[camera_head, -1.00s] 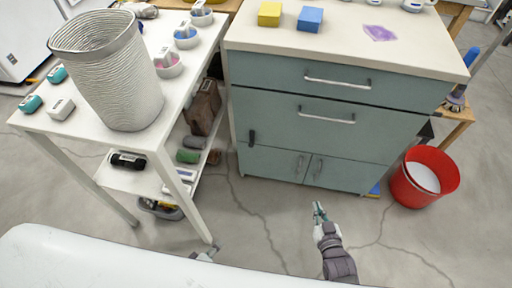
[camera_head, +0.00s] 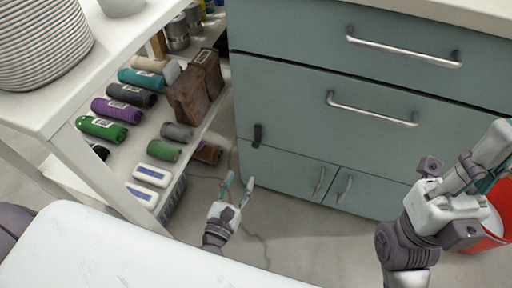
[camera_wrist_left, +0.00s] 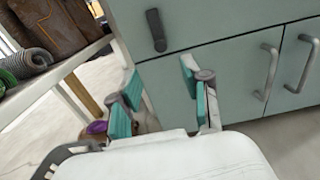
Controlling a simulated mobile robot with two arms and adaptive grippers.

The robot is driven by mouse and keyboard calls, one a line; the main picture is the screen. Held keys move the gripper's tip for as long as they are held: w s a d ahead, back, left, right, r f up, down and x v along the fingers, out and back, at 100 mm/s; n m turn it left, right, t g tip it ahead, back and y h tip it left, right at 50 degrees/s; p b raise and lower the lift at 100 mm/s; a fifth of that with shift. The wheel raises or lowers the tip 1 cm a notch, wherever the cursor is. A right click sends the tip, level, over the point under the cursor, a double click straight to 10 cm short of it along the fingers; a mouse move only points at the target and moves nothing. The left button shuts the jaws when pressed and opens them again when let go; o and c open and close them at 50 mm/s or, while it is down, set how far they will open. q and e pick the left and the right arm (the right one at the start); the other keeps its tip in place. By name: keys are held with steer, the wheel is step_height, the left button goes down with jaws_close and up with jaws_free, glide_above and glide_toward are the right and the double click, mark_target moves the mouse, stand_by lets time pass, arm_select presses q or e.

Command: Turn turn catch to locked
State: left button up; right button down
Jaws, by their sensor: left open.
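The turn catch (camera_head: 257,135) is a small dark lever on the left edge of the grey-green cabinet (camera_head: 290,105), at the seam above the lower doors. It points roughly up and down. In the left wrist view the catch (camera_wrist_left: 156,30) shows near the top, beyond the fingers. My left gripper (camera_head: 238,181) is open and empty, in front of and below the catch, not touching it. Its teal-padded fingers (camera_wrist_left: 157,84) stand apart in the wrist view. My right gripper (camera_head: 492,158) is raised at the right edge; its fingers overlap, so its opening is unclear.
A white shelf unit (camera_head: 85,175) with rolls and boxes stands close on the left. Two door handles (camera_head: 320,180) and drawer handles (camera_head: 372,108) stick out of the cabinet. A red bucket (camera_head: 497,225) is at the right. A white surface (camera_head: 130,255) fills the near left.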

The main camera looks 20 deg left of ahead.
mark_target(255, 147)
arm_select(q)
steer(key=w+b, duration=0.1)
steer(key=w, duration=1.1)
steer(key=shift+d, duration=0.2)
jaws_close()
